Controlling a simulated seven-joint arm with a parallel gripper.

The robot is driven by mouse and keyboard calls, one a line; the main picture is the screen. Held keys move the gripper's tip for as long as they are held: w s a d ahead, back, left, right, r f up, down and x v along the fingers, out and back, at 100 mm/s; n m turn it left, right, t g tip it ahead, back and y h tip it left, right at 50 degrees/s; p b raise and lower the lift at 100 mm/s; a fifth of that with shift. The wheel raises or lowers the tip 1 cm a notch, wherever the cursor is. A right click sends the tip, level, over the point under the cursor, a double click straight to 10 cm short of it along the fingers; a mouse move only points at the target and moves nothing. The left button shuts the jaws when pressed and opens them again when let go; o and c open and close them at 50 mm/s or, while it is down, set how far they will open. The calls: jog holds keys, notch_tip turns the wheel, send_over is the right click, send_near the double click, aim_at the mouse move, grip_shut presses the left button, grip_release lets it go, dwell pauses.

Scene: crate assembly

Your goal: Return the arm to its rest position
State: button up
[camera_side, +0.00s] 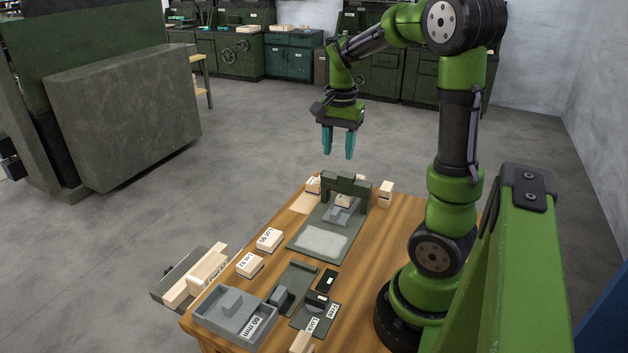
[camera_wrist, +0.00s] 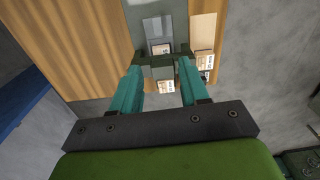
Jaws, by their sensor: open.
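My gripper (camera_side: 338,142) hangs in the air above the far end of the table, fingers pointing down. Its two teal fingers are apart, with nothing between them in the side view. In the wrist view my gripper (camera_wrist: 160,92) is open. The dark green bridge-shaped fixture (camera_wrist: 155,61) shows beyond the fingers there, well below them. My green arm rises from its base at the table's right side and bends over at the top.
The wooden table (camera_side: 378,235) holds the green arch fixture (camera_side: 347,185) on a plate, several labelled pale blocks (camera_side: 269,239), and a grey tray (camera_side: 235,312) at the front. A large dark machine (camera_side: 125,115) stands left. Open floor surrounds the table's far side.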

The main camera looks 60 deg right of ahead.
jog(key=s+a+r+n+t+y, duration=0.1)
jog(key=a+n, duration=0.5)
jog(key=a, duration=0.6)
jog(key=s+a+r+n+t+y, duration=0.1)
jog(key=a+r+n+t, duration=0.3)
jog(key=a, duration=0.9)
jog(key=n+t, duration=0.2)
jog(key=n, duration=0.1)
jog(key=shift+s+r+n, duration=0.15)
jog(key=shift+s+n, duration=0.15)
jog(key=shift+s, duration=0.05)
